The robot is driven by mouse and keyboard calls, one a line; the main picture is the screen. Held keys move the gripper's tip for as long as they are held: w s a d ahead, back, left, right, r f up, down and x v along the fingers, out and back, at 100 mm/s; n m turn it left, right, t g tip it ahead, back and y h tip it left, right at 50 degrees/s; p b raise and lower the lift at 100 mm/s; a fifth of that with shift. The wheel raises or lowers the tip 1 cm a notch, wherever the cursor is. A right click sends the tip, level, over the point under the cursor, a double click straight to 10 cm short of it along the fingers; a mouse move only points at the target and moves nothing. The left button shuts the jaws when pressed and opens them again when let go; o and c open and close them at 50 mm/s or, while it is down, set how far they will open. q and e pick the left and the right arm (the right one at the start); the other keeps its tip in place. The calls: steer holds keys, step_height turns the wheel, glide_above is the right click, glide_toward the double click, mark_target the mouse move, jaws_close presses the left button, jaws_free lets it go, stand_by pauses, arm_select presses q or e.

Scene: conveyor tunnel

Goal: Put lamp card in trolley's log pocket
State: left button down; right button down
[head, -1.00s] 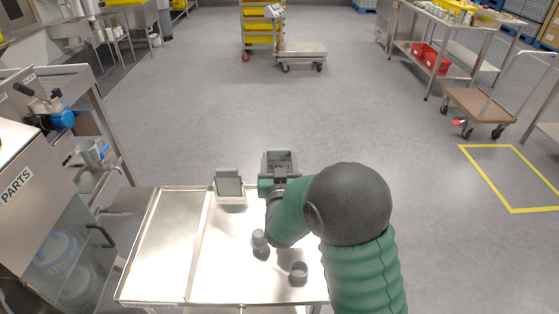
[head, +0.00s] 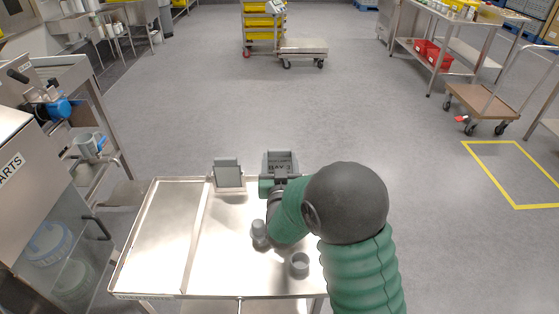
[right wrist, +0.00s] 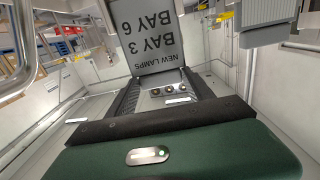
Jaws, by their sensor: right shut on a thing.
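The lamp card (head: 282,161) is a grey plate with dark lettering, held up at the trolley's far edge in the head view. In the right wrist view the lamp card (right wrist: 150,38) reads NEW LAMPS, BAY 3, BAY 6. My right gripper (head: 279,178) is shut on its lower end; the jaws (right wrist: 162,80) show on both sides of it in the wrist view. The trolley (head: 150,240) has a shiny metal top. A grey upright holder (head: 228,176), apparently the log pocket, stands at its far edge, left of the card and apart from it. My left gripper is not in view.
Two small grey cylindrical pieces, one near my forearm (head: 259,231) and a cup-like one (head: 300,263), stand on the trolley top. A metal cabinet marked PARTS (head: 35,185) is close on the left. Open floor (head: 400,120) lies beyond the trolley.

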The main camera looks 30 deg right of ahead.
mark_target(280, 163)
steer(key=shift+f+b, duration=1.35)
steer(key=shift+f, duration=0.5)
steer(key=shift+r, duration=0.15)
steer(key=shift+c, duration=1.5)
jaws_free()
